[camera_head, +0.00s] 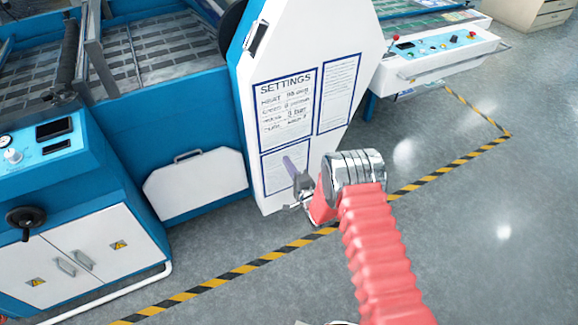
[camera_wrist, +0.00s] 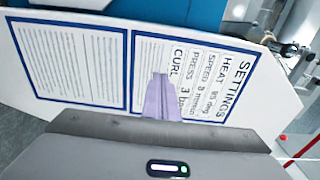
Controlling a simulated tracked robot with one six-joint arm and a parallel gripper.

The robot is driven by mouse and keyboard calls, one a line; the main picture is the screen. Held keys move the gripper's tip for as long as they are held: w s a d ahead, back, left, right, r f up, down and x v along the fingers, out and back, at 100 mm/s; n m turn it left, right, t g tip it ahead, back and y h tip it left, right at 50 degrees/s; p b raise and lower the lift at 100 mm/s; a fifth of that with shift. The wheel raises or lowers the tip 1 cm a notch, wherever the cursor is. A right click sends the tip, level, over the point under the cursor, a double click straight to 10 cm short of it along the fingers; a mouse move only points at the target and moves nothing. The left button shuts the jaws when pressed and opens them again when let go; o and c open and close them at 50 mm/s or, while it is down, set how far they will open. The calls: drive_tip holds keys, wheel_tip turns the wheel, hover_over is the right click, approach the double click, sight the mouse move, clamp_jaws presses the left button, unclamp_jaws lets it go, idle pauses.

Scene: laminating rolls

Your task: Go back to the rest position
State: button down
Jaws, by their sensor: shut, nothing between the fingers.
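My gripper (camera_head: 290,165) is in front of the white settings panel (camera_head: 347,30) of the laminating machine in the head view. Its narrow grey-purple fingers point at the panel's lower left sheet. In the wrist view my gripper (camera_wrist: 161,84) shows with its fingers together and nothing between them. The fingertips overlap the printed settings sheet (camera_wrist: 205,90); whether they touch the panel I cannot tell. My red arm extends up from the bottom of the head view to the gripper.
A blue control cabinet (camera_head: 85,250) with a black knob stands at the left. A white control console (camera_head: 440,50) is at the upper right. Yellow-black floor tape (camera_head: 250,265) runs along the machine. The grey floor (camera_head: 490,230) at the right is clear.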

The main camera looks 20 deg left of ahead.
drive_tip(key=shift+s+d, duration=0.25)
drive_tip(key=shift+m, duration=0.3)
